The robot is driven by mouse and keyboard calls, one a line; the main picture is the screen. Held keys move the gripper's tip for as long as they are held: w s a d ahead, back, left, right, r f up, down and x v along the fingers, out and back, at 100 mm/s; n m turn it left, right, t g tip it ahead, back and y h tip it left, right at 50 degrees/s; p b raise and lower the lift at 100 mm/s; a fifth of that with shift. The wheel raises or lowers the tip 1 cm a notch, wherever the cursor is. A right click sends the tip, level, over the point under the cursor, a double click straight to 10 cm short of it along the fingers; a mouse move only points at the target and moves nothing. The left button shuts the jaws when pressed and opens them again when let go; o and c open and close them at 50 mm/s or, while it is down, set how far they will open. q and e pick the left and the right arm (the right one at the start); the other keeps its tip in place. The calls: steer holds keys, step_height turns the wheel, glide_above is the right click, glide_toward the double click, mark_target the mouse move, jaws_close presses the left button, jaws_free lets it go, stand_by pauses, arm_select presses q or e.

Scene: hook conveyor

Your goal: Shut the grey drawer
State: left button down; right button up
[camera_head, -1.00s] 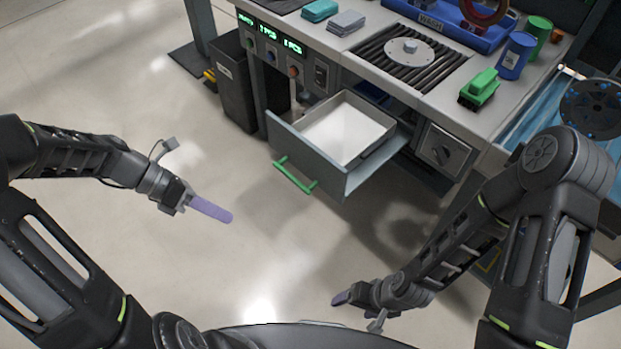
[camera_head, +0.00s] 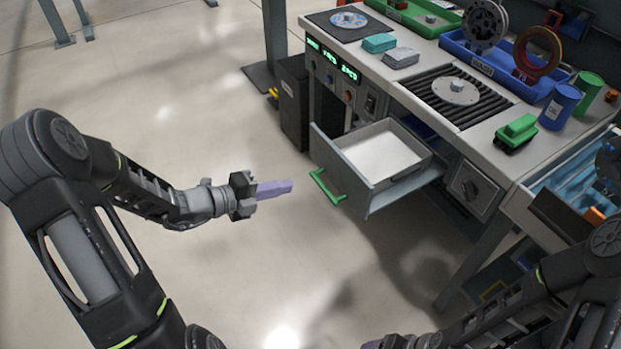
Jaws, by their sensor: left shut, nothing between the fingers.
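The grey drawer (camera_head: 365,168) stands pulled out from under the workbench, with a pale, empty-looking inside. A green handle (camera_head: 327,187) is on its front. My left gripper (camera_head: 288,188) is shut and empty, with purple fingers pointing right toward the handle. It is to the left of the handle and apart from it. My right gripper (camera_head: 373,345) is at the bottom edge, mostly cut off, away from the drawer.
The workbench (camera_head: 405,95) carries a roller strip with a metal disc (camera_head: 456,91), a green brush (camera_head: 516,133), a blue can (camera_head: 560,106) and a blue tray (camera_head: 480,63). A dark bin (camera_head: 294,103) stands left of the drawer. The floor before the drawer is clear.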

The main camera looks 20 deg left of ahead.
arm_select(q)
steer(key=b, duration=0.2)
glide_toward(339, 172)
steer(key=x, duration=0.5)
steer(key=shift+s+f, duration=0.1)
steer(key=shift+f, duration=0.3)
steer(key=shift+w+d, duration=0.4)
steer(key=shift+w, duration=0.2)
arm_select(e)
steer(key=shift+f, duration=0.9)
arm_select(q)
steer(key=shift+r, duration=0.1)
